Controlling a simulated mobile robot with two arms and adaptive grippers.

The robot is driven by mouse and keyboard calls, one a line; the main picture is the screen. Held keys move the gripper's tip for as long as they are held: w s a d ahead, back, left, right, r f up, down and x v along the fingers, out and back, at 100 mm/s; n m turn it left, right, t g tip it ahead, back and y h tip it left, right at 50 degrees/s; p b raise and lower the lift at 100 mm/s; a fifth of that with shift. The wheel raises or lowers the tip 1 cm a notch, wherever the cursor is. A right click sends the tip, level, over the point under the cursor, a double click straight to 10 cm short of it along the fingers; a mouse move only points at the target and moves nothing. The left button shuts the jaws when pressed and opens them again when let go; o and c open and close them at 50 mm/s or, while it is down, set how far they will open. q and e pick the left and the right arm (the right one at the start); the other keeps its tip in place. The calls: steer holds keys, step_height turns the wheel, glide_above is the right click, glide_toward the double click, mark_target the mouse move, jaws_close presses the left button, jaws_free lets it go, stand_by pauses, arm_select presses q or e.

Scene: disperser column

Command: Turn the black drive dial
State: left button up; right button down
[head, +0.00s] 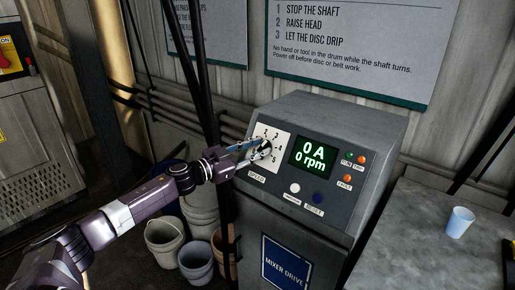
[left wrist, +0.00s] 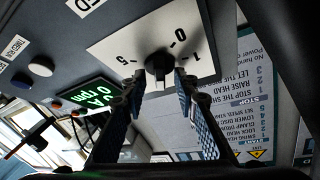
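The black drive dial (left wrist: 158,65) sits on a white scale plate (left wrist: 115,48) marked with numbers, on the sloped grey console face. In the head view the white plate (head: 284,136) shows above the word SPEED, with the dial largely covered by my left gripper (head: 266,149). In the left wrist view my left gripper (left wrist: 160,78) has its two fingers spread, one tip on each side of the dial. The tips are close to the dial, and I cannot tell whether they touch it. The display (head: 313,155) reads 0 A and 0 rpm. My right gripper is out of view.
A white button (head: 295,188) and a blue button (head: 318,198) sit below the display, with small lamps (head: 361,160) to its right. A grey table with a light blue cup (head: 460,222) stands at right. Buckets (head: 164,240) stand on the floor at left of the console.

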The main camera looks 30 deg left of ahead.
arm_select(q)
steer(key=c, duration=0.7)
jaws_close()
steer(key=shift+m, duration=0.5)
steer(key=m, duration=0.1)
steer(key=m+g+h+p, duration=0.1)
steer(key=m, duration=0.1)
steer(key=m+g+h+p, duration=0.1)
steer(key=shift+w+a+r+m, duration=0.15)
steer(key=shift+a+r+m, duration=0.1)
steer(key=shift+r+m, duration=0.05)
steer(key=m+g+h+p, duration=0.1)
steer(key=m+g, duration=0.1)
steer(key=m, duration=0.2)
steer(key=shift+g, duration=0.3)
steer(key=shift+m+g+p, duration=0.3)
steer(key=shift+m+g, duration=0.2)
steer(key=shift+m, duration=0.5)
steer(key=shift+f, duration=0.1)
